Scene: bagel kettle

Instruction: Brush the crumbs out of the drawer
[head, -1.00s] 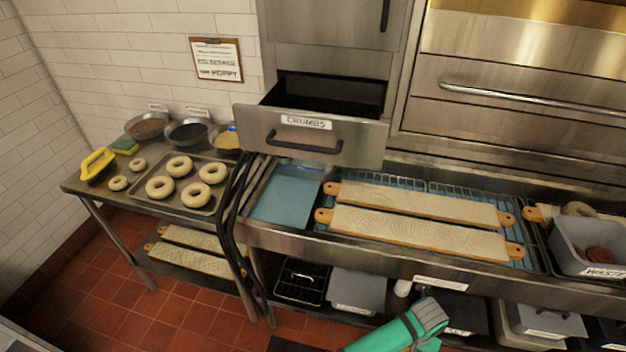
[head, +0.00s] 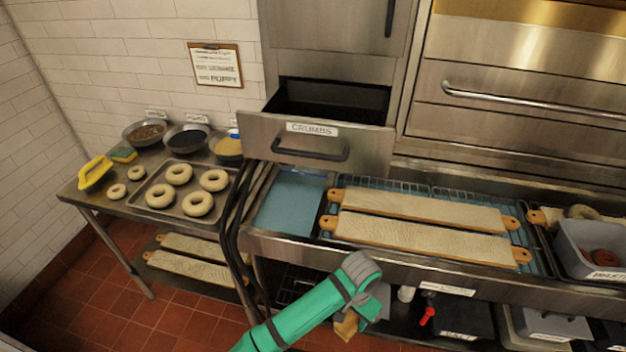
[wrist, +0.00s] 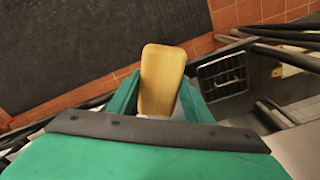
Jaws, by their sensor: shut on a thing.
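The drawer labelled CRUMBS (head: 275,128) is pulled open under the steel cabinet. Its inside is dark, and I cannot make out crumbs in it. My gripper is low in front of the bench, below and apart from the drawer, partly hidden by my arm in the head view. In the wrist view my gripper (wrist: 160,100) is shut on a tan, wooden-looking piece (wrist: 163,75) with a rounded end. It also shows below my arm in the head view (head: 345,326). No bristles show, so I cannot confirm that it is a brush.
Two long boards (head: 420,238) lie on the bench below the drawer. A grey WASTE bin (head: 590,250) stands at the right. A bagel tray (head: 160,213) and seed bowls are on the left table. Dark hoses (head: 232,205) hang between table and bench.

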